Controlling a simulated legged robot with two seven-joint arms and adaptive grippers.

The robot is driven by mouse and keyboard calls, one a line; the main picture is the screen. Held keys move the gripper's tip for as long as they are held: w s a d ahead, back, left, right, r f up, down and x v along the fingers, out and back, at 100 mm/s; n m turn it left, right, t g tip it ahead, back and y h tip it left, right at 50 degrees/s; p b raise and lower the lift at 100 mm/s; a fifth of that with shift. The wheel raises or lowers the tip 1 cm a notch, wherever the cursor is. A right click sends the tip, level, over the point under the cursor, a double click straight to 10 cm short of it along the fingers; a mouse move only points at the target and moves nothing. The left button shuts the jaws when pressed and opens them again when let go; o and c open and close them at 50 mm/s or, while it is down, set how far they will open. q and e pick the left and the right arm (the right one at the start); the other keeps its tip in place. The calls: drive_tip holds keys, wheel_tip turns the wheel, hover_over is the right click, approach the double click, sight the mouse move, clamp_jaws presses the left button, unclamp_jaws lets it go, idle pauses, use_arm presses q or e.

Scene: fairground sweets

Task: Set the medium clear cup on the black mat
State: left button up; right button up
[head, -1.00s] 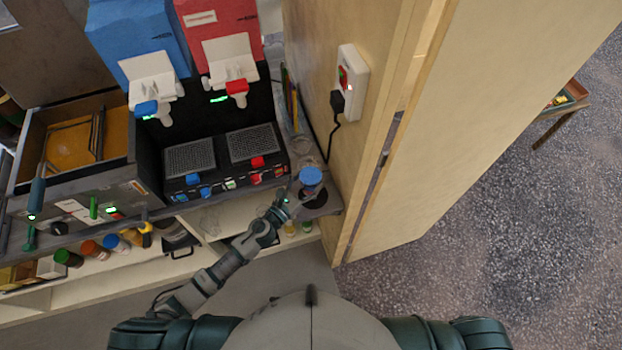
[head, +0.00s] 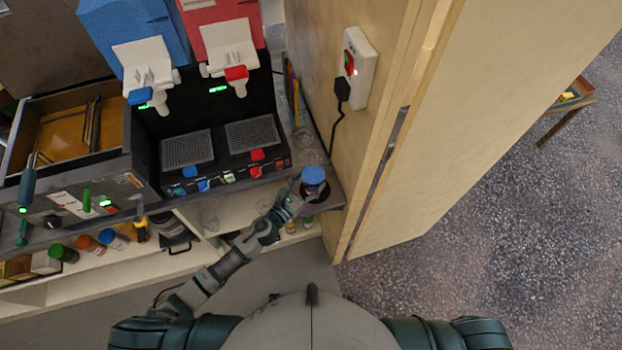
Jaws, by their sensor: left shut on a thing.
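A cup with a blue top or blue contents (head: 313,176) is at the right end of the counter. My left gripper (head: 298,191) reaches it from the front left and is shut on it. The gripper hides part of the cup's side, and its clear wall is hard to make out. A dark round mat (head: 323,200) lies just below the cup in the picture, partly covered by it. I cannot tell whether the cup's base touches the mat. My right gripper is out of view.
Clear cups (head: 312,157) stand just behind on the counter. A slush machine with blue (head: 135,30) and red (head: 222,30) tanks is to the left. A wooden wall (head: 330,80) with a socket and black cable closes off the right. Bottles (head: 87,243) line the lower shelf.

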use_arm(q)
drive_tip(key=shift+d+f, duration=0.1)
drive_tip(key=shift+d, duration=0.4)
drive_tip(key=o, duration=1.3)
drive_tip(key=shift+d, duration=0.1)
drive_tip(key=shift+o, duration=1.3)
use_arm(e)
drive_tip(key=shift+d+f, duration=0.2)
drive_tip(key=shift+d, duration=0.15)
